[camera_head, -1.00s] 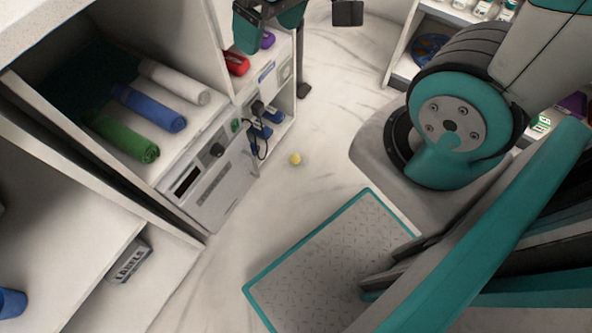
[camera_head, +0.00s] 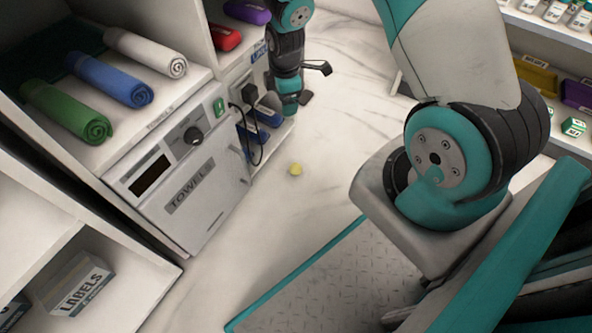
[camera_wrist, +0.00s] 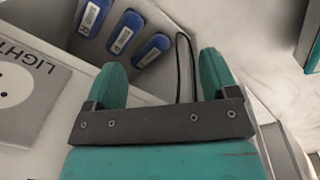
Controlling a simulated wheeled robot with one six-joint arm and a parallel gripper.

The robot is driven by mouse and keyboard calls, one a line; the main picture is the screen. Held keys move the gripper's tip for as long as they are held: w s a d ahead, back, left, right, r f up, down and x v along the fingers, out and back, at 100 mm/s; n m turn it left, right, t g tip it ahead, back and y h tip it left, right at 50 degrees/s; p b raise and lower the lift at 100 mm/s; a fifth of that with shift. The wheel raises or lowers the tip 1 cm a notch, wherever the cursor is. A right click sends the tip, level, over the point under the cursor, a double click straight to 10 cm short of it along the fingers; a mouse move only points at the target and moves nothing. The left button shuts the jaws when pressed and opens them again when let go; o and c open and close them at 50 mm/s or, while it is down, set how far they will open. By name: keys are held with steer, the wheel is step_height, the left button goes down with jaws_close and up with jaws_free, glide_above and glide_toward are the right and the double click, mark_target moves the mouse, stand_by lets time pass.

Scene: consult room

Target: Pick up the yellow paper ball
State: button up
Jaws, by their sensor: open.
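The yellow paper ball (camera_head: 295,169) is small and lies on the pale marbled floor, in front of the towel cabinet, in the head view. It does not show in the wrist view. My gripper (camera_wrist: 162,75) is open, its two teal fingers apart with no object held between them. A dark cable loop shows beyond and between the fingers. In the head view the end of my arm hangs beside the cabinet's right shelf, above and behind the ball in the picture. The fingertips are not clear there.
The towel cabinet (camera_head: 185,180) stands left of the ball, with green, blue and white rolled towels above. A cable (camera_head: 252,140) hangs from its right unit, near blue items (camera_wrist: 122,35) on a low shelf. Shelves with bottles stand at right. Floor around the ball is clear.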

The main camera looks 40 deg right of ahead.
mark_target(296, 165)
steer(key=d+f+n+b, duration=0.1)
steer(key=f+n+b, duration=0.1)
steer(key=f, duration=0.7)
steer(key=s+f+n+b, duration=0.1)
steer(key=f+n+b, duration=0.1)
steer(key=f, duration=0.8)
steer(key=s+d+f+n+g+b, duration=0.1)
steer(key=f+n+b, duration=0.2)
steer(key=f, duration=0.6)
steer(key=shift+d+f+n, duration=0.25)
steer(key=shift+d+n, duration=0.05)
steer(key=shift+n, duration=0.1)
steer(key=f+b, duration=0.1)
steer(key=f, duration=0.1)
steer(key=f+b, duration=0.3)
steer(key=f, duration=0.1)
steer(key=shift+w+b, duration=0.3)
steer(key=shift+b, duration=0.1)
steer(key=shift+r, duration=0.1)
steer(key=shift+c, duration=0.3)
steer(key=c, duration=0.9)
